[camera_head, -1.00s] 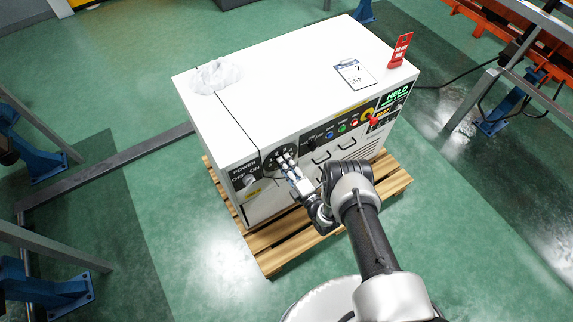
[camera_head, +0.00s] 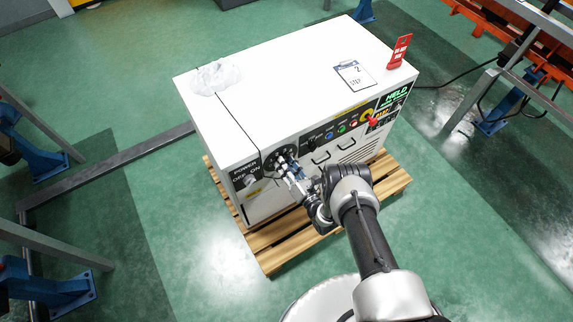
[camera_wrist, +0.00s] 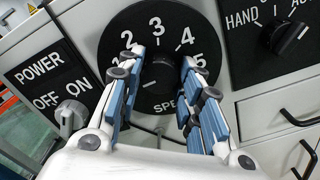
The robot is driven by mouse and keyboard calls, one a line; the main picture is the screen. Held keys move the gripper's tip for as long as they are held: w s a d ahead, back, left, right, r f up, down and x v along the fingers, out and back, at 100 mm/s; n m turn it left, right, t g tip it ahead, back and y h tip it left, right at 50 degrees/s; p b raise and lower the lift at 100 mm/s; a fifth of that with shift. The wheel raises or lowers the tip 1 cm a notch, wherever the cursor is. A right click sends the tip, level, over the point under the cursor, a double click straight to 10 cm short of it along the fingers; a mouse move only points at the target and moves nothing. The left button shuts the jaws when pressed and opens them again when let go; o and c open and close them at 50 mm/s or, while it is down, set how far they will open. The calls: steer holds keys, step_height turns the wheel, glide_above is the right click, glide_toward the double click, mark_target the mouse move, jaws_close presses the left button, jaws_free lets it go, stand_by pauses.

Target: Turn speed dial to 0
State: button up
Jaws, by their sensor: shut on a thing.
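The speed dial (camera_wrist: 160,76) is a black knob on a round black plate (camera_wrist: 140,30) with white numbers; 2, 3, 4 and 5 show in the wrist view. My gripper (camera_wrist: 162,58) is shut on the knob, one blue-padded finger on each side. The fingers hide the lower numbers, including any 0, and part of the word SPEED. I cannot tell surely which number the knob points to. In the head view my gripper (camera_head: 285,167) is at the dial plate (camera_head: 277,157) on the front of the white machine (camera_head: 280,90).
A POWER OFF/ON switch (camera_wrist: 70,116) is left of the dial. A HAND/AUTO selector (camera_wrist: 285,34) is at its right, with black handles (camera_wrist: 298,118) below. The machine stands on a wooden pallet (camera_head: 265,262). A clipboard (camera_head: 354,74) and red sign (camera_head: 399,51) are on top.

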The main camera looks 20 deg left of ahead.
steer(key=shift+n, duration=0.6)
steer(key=o, duration=1.1)
steer(key=shift+d, duration=0.1)
steer(key=v, duration=1.2)
